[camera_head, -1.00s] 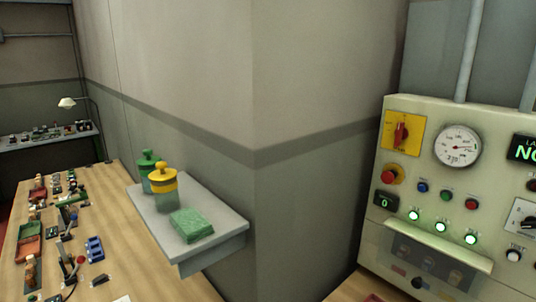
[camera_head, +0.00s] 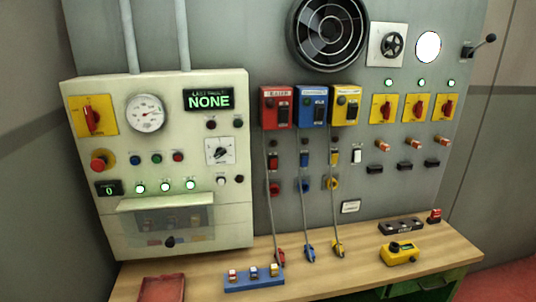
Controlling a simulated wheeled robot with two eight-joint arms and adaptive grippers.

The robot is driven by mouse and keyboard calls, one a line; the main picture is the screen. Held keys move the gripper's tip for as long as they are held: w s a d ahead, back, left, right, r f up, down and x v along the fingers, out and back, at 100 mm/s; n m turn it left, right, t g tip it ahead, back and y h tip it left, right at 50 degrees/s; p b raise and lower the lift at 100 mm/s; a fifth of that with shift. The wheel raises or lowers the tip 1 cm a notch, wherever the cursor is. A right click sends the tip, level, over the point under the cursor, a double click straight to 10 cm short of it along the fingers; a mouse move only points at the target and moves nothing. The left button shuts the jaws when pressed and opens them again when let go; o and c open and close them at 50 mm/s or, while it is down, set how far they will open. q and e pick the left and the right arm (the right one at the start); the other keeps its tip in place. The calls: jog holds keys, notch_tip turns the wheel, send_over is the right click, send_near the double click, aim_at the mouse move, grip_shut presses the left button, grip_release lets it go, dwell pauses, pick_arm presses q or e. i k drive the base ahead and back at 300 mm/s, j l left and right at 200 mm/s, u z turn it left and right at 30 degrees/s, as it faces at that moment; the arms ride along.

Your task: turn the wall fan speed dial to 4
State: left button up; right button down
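The wall fan (camera_head: 328,32), round with a dark rim, is at the top of the grey wall panel. A pale square plate with a dark round handwheel-like knob (camera_head: 391,44) is just right of it. A white plate with a dark pointer knob (camera_head: 219,151) is on the cream control cabinet at left. I cannot tell which of these is the fan speed dial. Their markings are too small to read. Neither of my grippers shows in this view.
The cream cabinet (camera_head: 240,215) carries a gauge (camera_head: 146,113), a display reading NONE (camera_head: 209,99) and a red emergency button (camera_head: 99,162). Red, blue and yellow boxes (camera_head: 312,107) hang mid-panel. The wooden bench (camera_head: 345,276) holds a yellow device (camera_head: 399,253) and a blue rack (camera_head: 250,283).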

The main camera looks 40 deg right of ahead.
aim_at(220, 152)
jog(key=k+z, duration=0.1)
jog(key=z, duration=1.05)
